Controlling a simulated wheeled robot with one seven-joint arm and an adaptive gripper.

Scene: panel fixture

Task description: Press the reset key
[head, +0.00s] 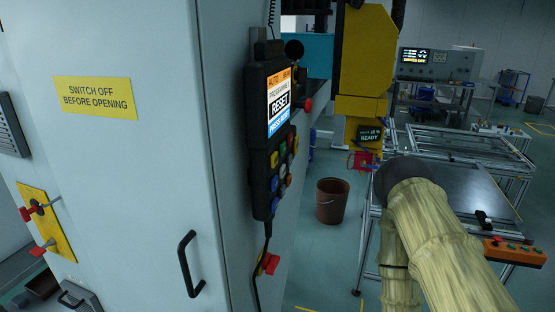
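A dark handheld control panel (257,150) hangs on the side of the pale cabinet, left of centre. My sleeved arm shows at the lower right, well apart from the panel. My gripper cannot be made out.
The pale cabinet (130,190) with a black handle (188,263) fills the left. A red knob (307,106) juts out beside the panel. A yellow machine arm (367,60) hangs right of centre. A brown bucket (332,201) stands on the floor; the space between panel and bucket looks clear.

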